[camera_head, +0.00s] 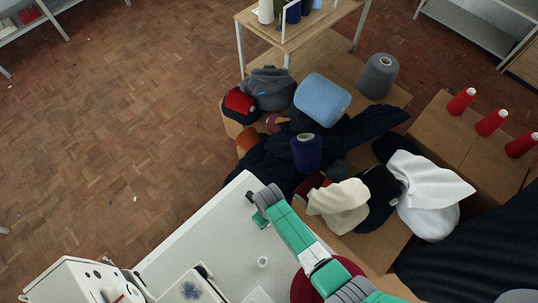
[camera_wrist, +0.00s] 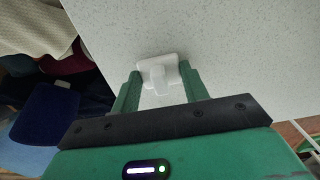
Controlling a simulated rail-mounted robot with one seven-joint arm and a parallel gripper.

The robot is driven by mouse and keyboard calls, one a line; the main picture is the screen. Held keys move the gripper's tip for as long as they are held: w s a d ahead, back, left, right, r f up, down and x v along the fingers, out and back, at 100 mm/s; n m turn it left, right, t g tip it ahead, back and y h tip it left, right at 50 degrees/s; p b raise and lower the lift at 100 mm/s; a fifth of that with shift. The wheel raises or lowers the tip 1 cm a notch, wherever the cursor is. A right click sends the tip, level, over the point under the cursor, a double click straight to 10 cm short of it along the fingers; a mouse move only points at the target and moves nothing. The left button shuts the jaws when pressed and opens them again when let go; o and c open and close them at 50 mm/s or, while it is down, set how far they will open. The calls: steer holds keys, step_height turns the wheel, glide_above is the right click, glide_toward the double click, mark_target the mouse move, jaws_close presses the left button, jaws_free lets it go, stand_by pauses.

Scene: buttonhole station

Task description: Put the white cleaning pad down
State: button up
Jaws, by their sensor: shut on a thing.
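The white cleaning pad (camera_wrist: 158,68) shows in the wrist view as a small white block with a narrower grip part toward me. My gripper (camera_wrist: 159,77) has its two green fingers on either side of it and is shut on it. Behind the pad is the speckled white tabletop (camera_wrist: 225,45); I cannot tell whether the pad touches it. In the head view my gripper (camera_head: 259,217) is over the tabletop (camera_head: 205,232) near its far corner. The pad cannot be made out there.
A small white round thing (camera_head: 263,262) stands on the tabletop. A white machine (camera_head: 75,282) is at the lower left. Beyond the far edge are heaped dark cloths, a blue yarn cone (camera_head: 306,152), a cream cloth (camera_head: 341,204) and a white cloth (camera_head: 428,190). Bare tabletop lies left of my gripper.

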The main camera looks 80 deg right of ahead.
steer(key=shift+f, duration=0.2)
steer(key=o, duration=1)
steer(key=shift+r, duration=0.1)
step_height(320, 180, up, 12)
steer(key=shift+r+p, duration=0.15)
steer(key=shift+p, duration=0.95)
